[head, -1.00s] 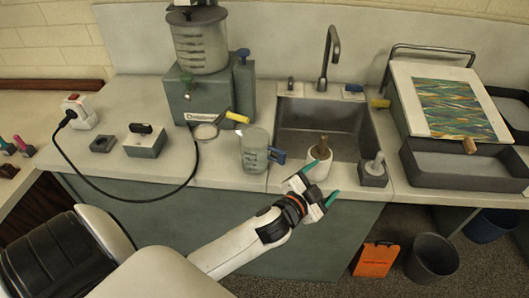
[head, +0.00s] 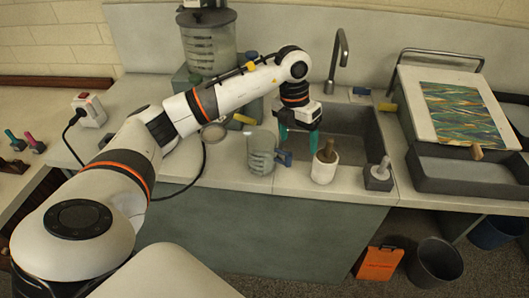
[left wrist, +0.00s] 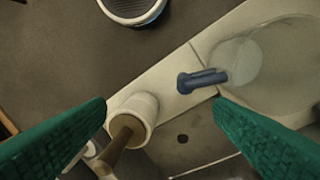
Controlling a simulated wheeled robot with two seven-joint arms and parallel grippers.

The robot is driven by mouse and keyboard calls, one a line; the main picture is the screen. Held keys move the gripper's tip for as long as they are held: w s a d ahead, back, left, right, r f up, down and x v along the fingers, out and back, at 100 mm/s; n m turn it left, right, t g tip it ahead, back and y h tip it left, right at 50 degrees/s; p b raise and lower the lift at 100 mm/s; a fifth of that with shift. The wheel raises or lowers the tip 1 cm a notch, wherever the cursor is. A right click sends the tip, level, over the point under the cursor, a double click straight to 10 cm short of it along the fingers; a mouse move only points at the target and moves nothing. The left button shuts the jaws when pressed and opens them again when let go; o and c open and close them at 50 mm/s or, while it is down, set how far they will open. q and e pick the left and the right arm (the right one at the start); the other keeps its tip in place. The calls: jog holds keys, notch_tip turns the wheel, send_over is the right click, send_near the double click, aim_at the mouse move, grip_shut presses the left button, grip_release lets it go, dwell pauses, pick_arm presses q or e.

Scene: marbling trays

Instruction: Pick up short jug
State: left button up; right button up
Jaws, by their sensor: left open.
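The short jug (head: 260,152) is clear with measuring marks and stands upright on the counter left of the sink front. Its blue handle (head: 284,157) points right. In the left wrist view the jug (left wrist: 262,62) is at upper right, with its blue handle (left wrist: 203,80) pointing left. My left gripper (head: 298,138) hangs above the front left of the sink, green fingers pointing down, just right of the jug. Its fingers (left wrist: 161,98) are apart with nothing held; the handle lies near the right fingertip in that view. My right gripper is out of view.
A white pot with a wooden-handled tool (head: 324,168) stands close right of the handle, and a grey block with a peg (head: 378,178) beyond it. The sink (head: 350,140) lies behind. A dispenser machine (head: 205,45) stands behind left, a grey tray (head: 465,180) at right.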

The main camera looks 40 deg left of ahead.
aim_at(283, 153)
pick_arm(q)
jog(key=shift+n+y, duration=0.4)
jog(key=shift+y, duration=0.5)
jog(key=a, duration=0.1)
jog(key=a+r, duration=0.1)
jog(key=a, duration=0.2)
jog(key=shift+s+r, duration=0.2)
jog(key=shift+s, duration=0.05)
notch_tip(283, 153, down, 6)
jog(key=shift+f+p, duration=0.1)
jog(key=shift+p, duration=0.85)
jog(key=f+p, duration=0.1)
jog(key=f, duration=0.1)
jog(key=f+p, duration=0.1)
jog(key=f, duration=0.1)
jog(key=shift+s+d+f, duration=0.1)
jog(key=shift+d+f, duration=0.1)
jog(key=shift+f, duration=0.6)
jog(key=c, duration=1.3)
